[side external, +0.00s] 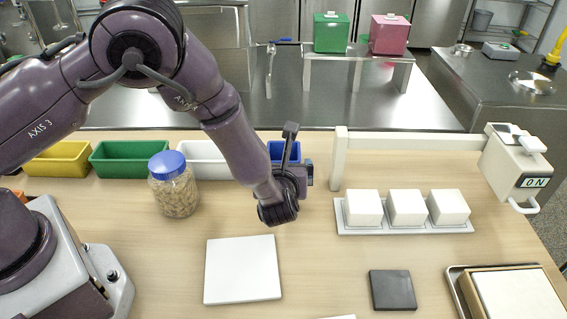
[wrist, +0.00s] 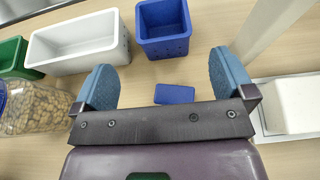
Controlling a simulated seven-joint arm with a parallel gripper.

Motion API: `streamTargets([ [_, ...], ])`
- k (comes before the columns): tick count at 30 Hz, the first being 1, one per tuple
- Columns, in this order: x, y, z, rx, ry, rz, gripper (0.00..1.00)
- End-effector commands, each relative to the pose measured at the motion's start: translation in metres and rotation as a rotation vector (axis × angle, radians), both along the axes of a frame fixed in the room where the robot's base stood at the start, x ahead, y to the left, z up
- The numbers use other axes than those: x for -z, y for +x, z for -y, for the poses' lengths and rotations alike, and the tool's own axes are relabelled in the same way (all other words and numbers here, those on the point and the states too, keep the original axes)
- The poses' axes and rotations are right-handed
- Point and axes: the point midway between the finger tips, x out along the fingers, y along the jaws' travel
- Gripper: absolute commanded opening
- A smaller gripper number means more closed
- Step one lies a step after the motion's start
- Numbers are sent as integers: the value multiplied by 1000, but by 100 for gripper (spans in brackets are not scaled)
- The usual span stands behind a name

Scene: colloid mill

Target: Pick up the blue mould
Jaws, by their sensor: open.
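The blue mould (wrist: 163,28) is an open box standing on the wooden table at the top middle of the wrist view. In the side view the blue mould (side external: 284,152) is partly hidden behind my arm. A small flat blue piece (wrist: 174,94) lies on the table nearer to me, between my fingers in the wrist picture. My gripper (wrist: 166,80) is open with nothing between its blue-grey finger pads; the mould appears beyond the fingertips. In the side view my gripper (side external: 279,207) is above the table, and its fingers are hard to make out.
A white mould (wrist: 78,43) stands left of the blue one, with green (side external: 125,158) and yellow (side external: 57,158) ones farther left. A blue-lidded nut jar (side external: 173,190) stands nearby. White blocks on a tray (side external: 404,230) and a cream post (side external: 339,160) are to the right.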

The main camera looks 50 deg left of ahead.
Motion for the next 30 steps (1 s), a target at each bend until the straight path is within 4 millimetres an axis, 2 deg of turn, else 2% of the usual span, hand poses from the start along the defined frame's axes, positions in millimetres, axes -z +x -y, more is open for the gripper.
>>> streamTargets([
  [9, 22, 35, -38, -7, 4, -5, 100],
  [17, 30, 50, -52, -6, 3, -6, 100],
  [25, 47, 77, -73, -8, 2, -5, 100],
  [30, 51, 84, -79, -6, 2, -5, 100],
])
